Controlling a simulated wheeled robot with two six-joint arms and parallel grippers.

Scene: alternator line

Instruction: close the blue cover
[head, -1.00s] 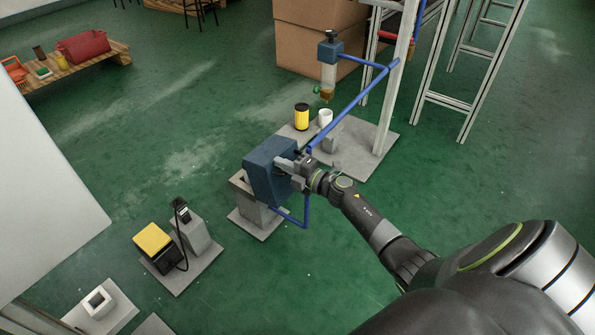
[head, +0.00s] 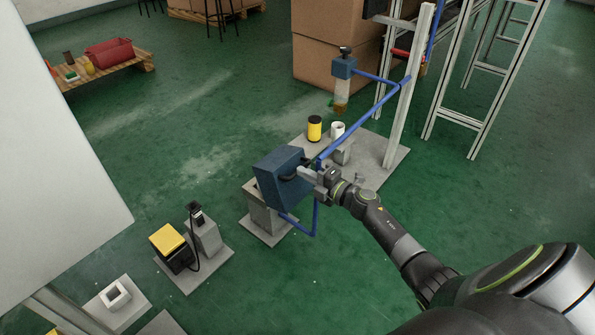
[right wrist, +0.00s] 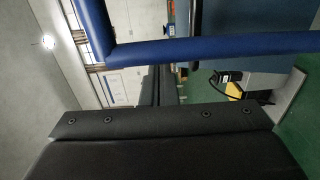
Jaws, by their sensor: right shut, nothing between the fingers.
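The dark blue cover (head: 279,180) is a boxy shell standing tilted over a grey pedestal (head: 266,219), in the middle of the head view. A gap shows between it and the pedestal's top on the left, so it stands open. My right gripper (head: 307,174) is shut and empty at the cover's right side; I cannot tell whether it touches. In the right wrist view its fingers (right wrist: 156,86) point toward a blue bar (right wrist: 210,48), with a blue surface (right wrist: 245,75) behind at the right. My left gripper is out of view.
A blue tube (head: 365,118) runs from near the cover to a pale post (head: 407,90). A yellow-and-black can (head: 314,129) and a white cup (head: 338,130) stand behind. A yellow-topped box (head: 168,240) stands front left. A large pale panel (head: 50,170) fills the left.

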